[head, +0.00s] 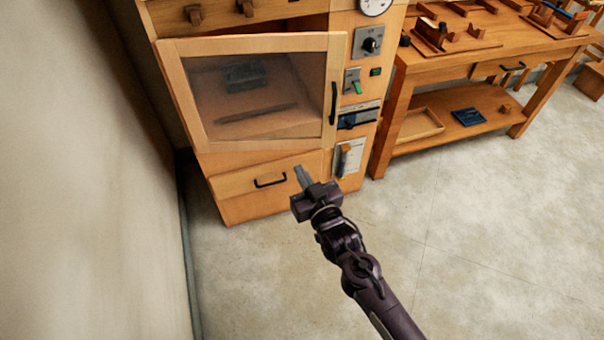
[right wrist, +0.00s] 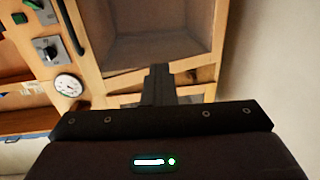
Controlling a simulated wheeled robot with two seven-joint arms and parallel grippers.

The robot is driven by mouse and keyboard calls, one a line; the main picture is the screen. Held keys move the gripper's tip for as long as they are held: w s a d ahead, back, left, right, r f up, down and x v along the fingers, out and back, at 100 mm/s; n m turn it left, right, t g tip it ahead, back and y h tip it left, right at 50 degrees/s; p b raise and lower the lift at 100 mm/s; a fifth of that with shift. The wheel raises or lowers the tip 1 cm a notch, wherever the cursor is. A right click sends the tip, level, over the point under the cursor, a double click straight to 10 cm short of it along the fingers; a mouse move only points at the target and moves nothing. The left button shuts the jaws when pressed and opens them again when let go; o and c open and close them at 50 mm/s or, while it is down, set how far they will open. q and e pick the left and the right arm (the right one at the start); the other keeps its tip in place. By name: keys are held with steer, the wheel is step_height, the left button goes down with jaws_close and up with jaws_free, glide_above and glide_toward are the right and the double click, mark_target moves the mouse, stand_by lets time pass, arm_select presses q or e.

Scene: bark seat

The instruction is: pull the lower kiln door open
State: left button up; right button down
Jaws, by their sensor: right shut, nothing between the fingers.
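The kiln is a wooden cabinet with a glass-fronted door (head: 337,65) in a light wood frame. The door stands slightly ajar: its right edge is out from the cabinet, overlapping the control panel. Its black upright handle (head: 333,103) is on the right side, and also shows in the right wrist view (right wrist: 70,27). My right gripper (head: 301,174) is shut and empty, below the door's lower right corner in the head view. Its closed fingers also show in the right wrist view (right wrist: 159,80), overlapping the door frame; contact cannot be told. My left gripper is not in view.
A drawer front with a black handle (head: 270,181) is below the door. The control panel has a dial (head: 374,4), a knob (head: 371,45) and switches. A wooden workbench (head: 400,95) stands to the right. A wall is close on the left; the floor in front is clear.

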steer(key=c, duration=2.2)
jaws_free()
steer(key=c, duration=1.8)
jaws_free()
steer(key=b+v, duration=0.1)
steer(key=v, duration=0.6)
steer(key=shift+s+d, duration=0.15)
steer(key=shift+s, duration=0.2)
